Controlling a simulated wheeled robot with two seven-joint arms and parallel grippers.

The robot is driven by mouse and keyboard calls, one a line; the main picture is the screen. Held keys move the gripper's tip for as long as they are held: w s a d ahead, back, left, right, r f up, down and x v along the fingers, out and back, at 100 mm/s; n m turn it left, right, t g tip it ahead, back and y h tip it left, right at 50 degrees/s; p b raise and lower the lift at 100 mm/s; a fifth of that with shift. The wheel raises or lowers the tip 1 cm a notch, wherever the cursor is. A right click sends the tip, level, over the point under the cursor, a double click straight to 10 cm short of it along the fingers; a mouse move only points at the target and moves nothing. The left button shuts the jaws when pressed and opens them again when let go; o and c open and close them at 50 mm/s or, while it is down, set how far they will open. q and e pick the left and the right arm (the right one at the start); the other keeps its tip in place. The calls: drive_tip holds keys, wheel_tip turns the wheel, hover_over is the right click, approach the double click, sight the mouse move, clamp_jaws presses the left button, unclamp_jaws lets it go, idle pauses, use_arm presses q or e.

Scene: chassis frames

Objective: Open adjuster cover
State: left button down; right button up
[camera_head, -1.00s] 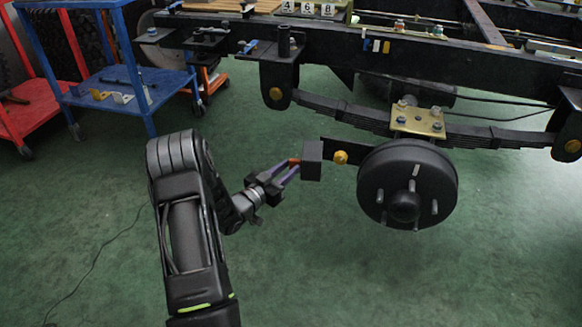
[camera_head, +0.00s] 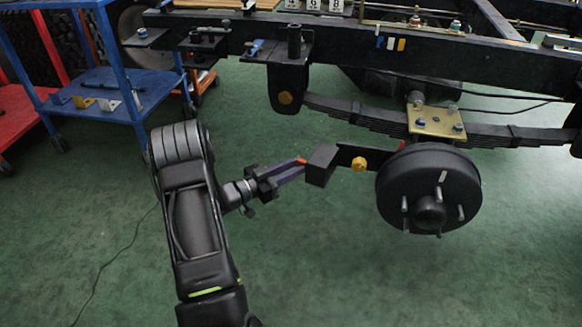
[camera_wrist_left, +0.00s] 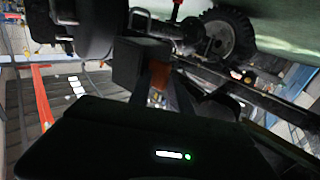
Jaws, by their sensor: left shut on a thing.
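A dark box-shaped cover (camera_head: 320,165), which looks like the adjuster cover, sits at the left end of a black bracket (camera_head: 347,154) beside a yellow knob (camera_head: 359,164). It looks tilted. My left gripper (camera_head: 298,163) reaches it from the left, its purple fingers shut at the cover's left side, with an orange bit at the tips. In the left wrist view the box (camera_wrist_left: 141,62) is just beyond the fingers (camera_wrist_left: 160,85). The exact contact is hidden. My right gripper is in neither view.
A black brake drum (camera_head: 428,190) with studs is right of the cover. The leaf spring (camera_head: 355,117) and chassis rail (camera_head: 345,40) run above and behind. A blue cart (camera_head: 112,90) stands at the back left. The green floor in front is clear.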

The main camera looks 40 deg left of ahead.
use_arm(q)
drive_tip(key=shift+w+d+h, duration=0.3)
drive_tip(key=shift+w+d, duration=0.2)
drive_tip(key=shift+d, duration=0.4)
drive_tip(key=c, duration=1.4)
unclamp_jaws()
drive_tip(key=shift+a+r, duration=0.1)
drive_tip(key=p+v, duration=0.2)
drive_tip(key=v, duration=0.7)
drive_tip(key=shift+a, duration=0.15)
